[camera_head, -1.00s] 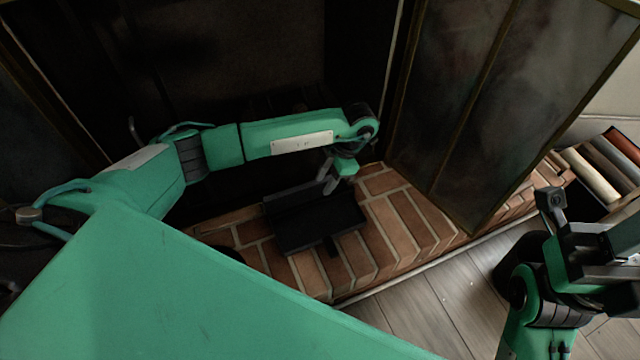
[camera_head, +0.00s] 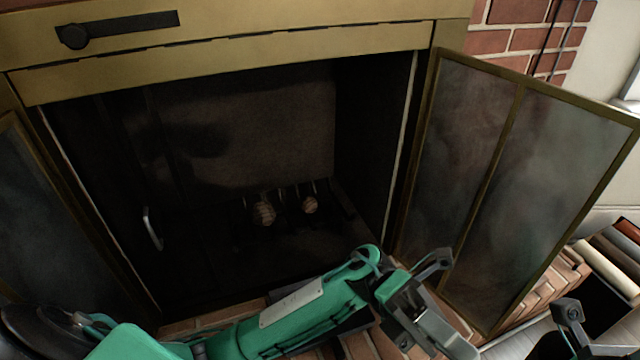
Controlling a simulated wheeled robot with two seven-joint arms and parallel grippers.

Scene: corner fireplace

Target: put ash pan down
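The ash pan (camera_head: 350,322) is dark and rests on the brick hearth (camera_head: 360,347) in front of the firebox. In the head view my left forearm hides most of it, and only a dark strip shows below the arm. My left gripper (camera_head: 446,303) is to the right of the pan, with its fingers spread apart and nothing between them. My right gripper (camera_head: 572,325) shows only in part at the bottom right corner, so its opening cannot be made out.
The dark firebox (camera_head: 250,130) is open, with two round pale-brown objects inside (camera_head: 264,212). A glass door (camera_head: 470,150) stands swung open on the right. Rolled items (camera_head: 612,262) lie at the far right. A brass frame (camera_head: 300,45) crosses the top.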

